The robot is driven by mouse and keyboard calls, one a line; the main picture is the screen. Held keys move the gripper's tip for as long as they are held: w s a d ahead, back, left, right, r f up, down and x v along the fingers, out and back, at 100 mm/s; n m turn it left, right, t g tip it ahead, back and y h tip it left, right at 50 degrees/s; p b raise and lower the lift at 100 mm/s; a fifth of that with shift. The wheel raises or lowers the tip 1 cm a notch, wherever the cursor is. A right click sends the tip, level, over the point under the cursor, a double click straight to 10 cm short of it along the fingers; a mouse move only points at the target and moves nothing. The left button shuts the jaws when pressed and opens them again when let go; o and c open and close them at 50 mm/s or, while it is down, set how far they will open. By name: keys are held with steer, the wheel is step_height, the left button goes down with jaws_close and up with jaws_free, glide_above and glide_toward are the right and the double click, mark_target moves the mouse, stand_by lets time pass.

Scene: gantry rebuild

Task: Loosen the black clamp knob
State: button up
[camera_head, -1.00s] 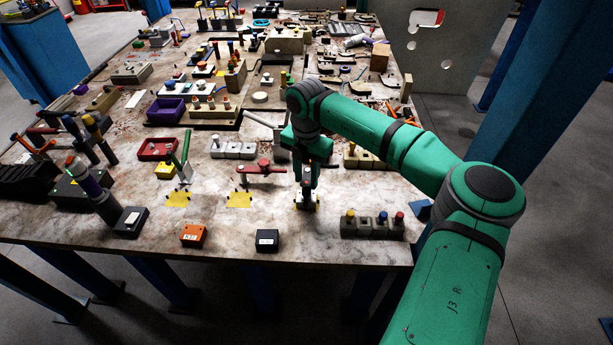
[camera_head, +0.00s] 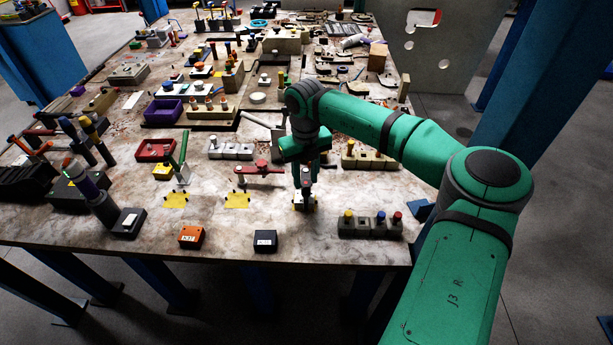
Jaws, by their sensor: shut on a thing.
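My gripper (camera_head: 304,197) points straight down near the table's front edge.
A red-handled clamp (camera_head: 260,170) stands close on the left. A black box (camera_head: 265,240) and an orange box (camera_head: 192,237) sit in front. The bench behind is crowded.

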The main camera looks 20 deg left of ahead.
steer(key=n, duration=0.3)
steer(key=shift+a, duration=0.25)
steer(key=n, duration=0.2)
steer(key=shift+s+n, duration=0.15)
steer(key=shift+n, duration=0.25)
steer(key=n, duration=0.4)
steer(key=shift+d+f, duration=0.1)
steer(key=n, duration=0.8)
steer(key=shift+n, duration=1.2)
steer(key=n, duration=0.4)
steer(key=shift+w, duration=0.2)
steer(key=shift+s+n, duration=0.2)
steer(key=shift+n, duration=1.3)
